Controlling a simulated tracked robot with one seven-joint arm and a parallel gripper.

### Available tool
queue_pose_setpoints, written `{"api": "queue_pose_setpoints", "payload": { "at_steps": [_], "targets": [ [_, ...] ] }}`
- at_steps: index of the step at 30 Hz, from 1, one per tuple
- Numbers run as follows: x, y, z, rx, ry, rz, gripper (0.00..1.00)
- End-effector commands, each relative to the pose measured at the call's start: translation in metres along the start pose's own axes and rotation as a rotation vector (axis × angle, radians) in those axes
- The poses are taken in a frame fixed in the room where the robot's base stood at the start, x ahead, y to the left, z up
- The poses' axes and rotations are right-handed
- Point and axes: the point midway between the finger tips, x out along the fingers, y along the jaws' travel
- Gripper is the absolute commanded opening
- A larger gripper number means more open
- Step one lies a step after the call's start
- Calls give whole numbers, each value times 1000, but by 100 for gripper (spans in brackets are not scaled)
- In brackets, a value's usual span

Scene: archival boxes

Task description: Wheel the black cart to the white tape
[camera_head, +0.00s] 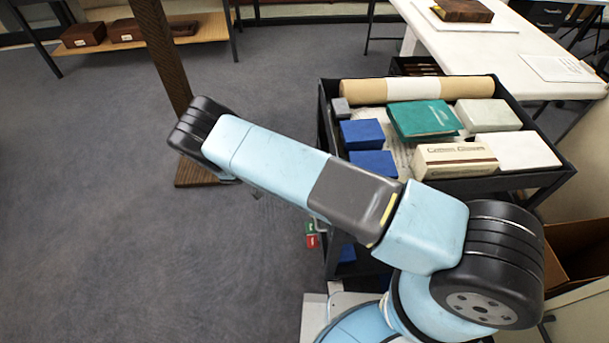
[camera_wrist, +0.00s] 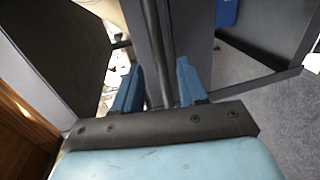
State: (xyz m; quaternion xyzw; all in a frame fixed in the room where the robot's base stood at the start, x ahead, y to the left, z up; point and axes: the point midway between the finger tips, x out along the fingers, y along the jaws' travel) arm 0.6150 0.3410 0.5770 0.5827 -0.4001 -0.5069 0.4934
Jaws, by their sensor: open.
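The black cart (camera_head: 520,182) stands at centre right in the head view, beside the white table. Its top tray carries a long tan roll, a green box, blue boxes and pale boxes. My arm crosses in front of its left side. My gripper is hidden in the head view. In the wrist view my gripper (camera_wrist: 159,68) is open, with its two blue fingers on either side of a dark upright bar (camera_wrist: 164,35). The bar looks like part of the cart; whether the fingers touch it I cannot tell. I can make out no white tape on the floor.
A brown post (camera_head: 165,60) on a square base stands left of the cart. A white table (camera_head: 520,60) is behind and right. A low wooden shelf (camera_head: 200,27) with brown boxes is at the back left. The grey carpet (camera_head: 100,220) on the left is clear.

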Motion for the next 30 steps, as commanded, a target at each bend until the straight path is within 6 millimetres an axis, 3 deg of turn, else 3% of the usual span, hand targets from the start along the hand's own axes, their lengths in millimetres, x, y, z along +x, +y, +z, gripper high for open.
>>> {"api": "queue_pose_setpoints", "payload": {
  "at_steps": [6, 12, 30],
  "targets": [
    [-40, -1, -1, 1, 2, -2, 42],
    [-60, -1, -2, -1, 1, 0, 42],
    [-64, -1, -2, 0, -1, 0, 42]
  ]
}}
